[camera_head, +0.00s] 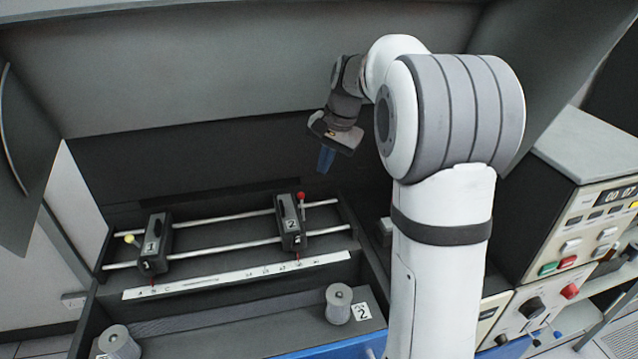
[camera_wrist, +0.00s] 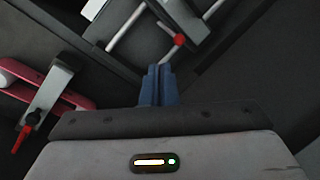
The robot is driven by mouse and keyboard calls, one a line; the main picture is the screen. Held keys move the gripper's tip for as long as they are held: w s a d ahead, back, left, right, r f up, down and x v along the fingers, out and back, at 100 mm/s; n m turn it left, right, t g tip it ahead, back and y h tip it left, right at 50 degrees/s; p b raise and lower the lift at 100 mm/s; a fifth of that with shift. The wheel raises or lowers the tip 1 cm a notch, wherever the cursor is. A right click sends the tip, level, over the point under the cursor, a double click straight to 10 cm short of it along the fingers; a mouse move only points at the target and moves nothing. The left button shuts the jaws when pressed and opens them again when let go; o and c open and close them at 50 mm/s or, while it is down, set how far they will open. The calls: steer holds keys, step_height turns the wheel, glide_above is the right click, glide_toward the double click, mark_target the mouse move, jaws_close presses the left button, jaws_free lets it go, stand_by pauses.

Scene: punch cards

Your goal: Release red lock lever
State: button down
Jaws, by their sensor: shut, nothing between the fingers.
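A red-knobbed lever (camera_head: 302,196) stands upright at the right side of the dark carriage marked 2 (camera_head: 290,222). My gripper (camera_head: 325,160) has blue fingers, shut and empty, above and a little right of the lever in the head view. The fingers (camera_wrist: 158,72) point toward the knob in the wrist view with a visible gap; I cannot tell the exact distance. A second carriage marked 1 (camera_head: 155,240) has a yellow-knobbed lever (camera_head: 130,238).
Two metal rails (camera_head: 230,250) carry the carriages, with a white scale strip (camera_head: 220,279) in front. Spools (camera_head: 339,303) stand nearer me. A control box (camera_head: 585,220) is at right. A red-tipped lever (camera_wrist: 22,132) lies at left in the wrist view. Dark panels enclose the back.

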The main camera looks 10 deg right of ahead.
steer(key=shift+w+d+r, duration=0.2)
steer(key=shift+w+r, duration=0.15)
steer(key=shift+r, duration=0.35)
steer(key=shift+w+d+r, duration=0.15)
steer(key=shift+w+r, duration=0.2)
steer(key=shift+r, duration=0.4)
steer(key=shift+w+d+r, duration=0.2)
steer(key=shift+w+r, duration=0.15)
steer(key=shift+r, duration=0.35)
steer(key=s+a+f+n+h, duration=0.1)
steer(key=s+f+n, duration=0.1)
steer(key=s, duration=0.8)
steer(key=s+a+f+n+t+b, duration=0.1)
steer(key=s+a+f+n, duration=0.1)
steer(key=s, duration=0.9)
steer(key=s+a+f+n+h+b, duration=0.1)
steer(key=s+f+n, duration=0.3)
steer(key=s, duration=0.6)
steer(key=shift+s+a+f+t+h, duration=0.15)
steer(key=shift+s+f+t+h, duration=0.2)
steer(key=shift+f, duration=0.45)
